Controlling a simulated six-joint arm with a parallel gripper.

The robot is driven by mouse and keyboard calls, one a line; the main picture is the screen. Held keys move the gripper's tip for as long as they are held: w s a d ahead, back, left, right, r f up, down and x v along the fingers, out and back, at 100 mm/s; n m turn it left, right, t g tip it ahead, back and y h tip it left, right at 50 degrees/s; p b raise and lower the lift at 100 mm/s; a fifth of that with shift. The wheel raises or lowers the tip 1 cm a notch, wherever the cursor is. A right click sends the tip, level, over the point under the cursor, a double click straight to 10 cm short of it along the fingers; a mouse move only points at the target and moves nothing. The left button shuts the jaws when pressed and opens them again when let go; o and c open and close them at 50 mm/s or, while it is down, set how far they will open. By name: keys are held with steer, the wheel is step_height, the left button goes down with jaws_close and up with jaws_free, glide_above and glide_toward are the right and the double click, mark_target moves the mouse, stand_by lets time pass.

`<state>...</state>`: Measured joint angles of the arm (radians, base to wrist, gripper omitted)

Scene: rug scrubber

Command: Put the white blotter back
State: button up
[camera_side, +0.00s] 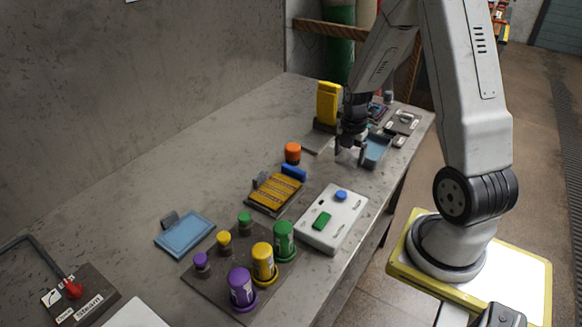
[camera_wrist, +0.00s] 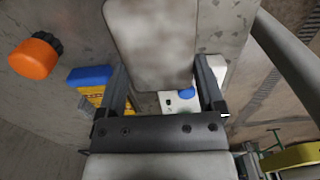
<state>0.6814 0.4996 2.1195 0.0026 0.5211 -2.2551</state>
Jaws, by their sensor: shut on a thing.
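My gripper (camera_side: 350,155) is over the far part of the table, near a shallow blue tray (camera_side: 377,150). In the wrist view its two fingers (camera_wrist: 162,95) stand apart, shut on a pale grey-white slab with rounded corners, which I take to be the white blotter (camera_wrist: 155,45). Its face looks smudged, and its far end runs out of the top of that view. In the side view I cannot make out the blotter at the fingers. I cannot tell how high it is above the table.
A yellow upright piece (camera_side: 327,102) stands just left of my gripper. An orange-topped knob (camera_side: 292,152), a blue block (camera_side: 294,173), a yellow slatted tray (camera_side: 275,192) and a white button box (camera_side: 332,218) are nearer. Colored canisters (camera_side: 263,262) stand in front.

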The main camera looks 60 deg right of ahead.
mark_target(349, 156)
steer(key=shift+f, duration=1.75)
steer(key=shift+f, duration=1.8)
steer(key=shift+f, duration=0.15)
steer(key=o, duration=0.9)
steer(key=shift+r, duration=6.2)
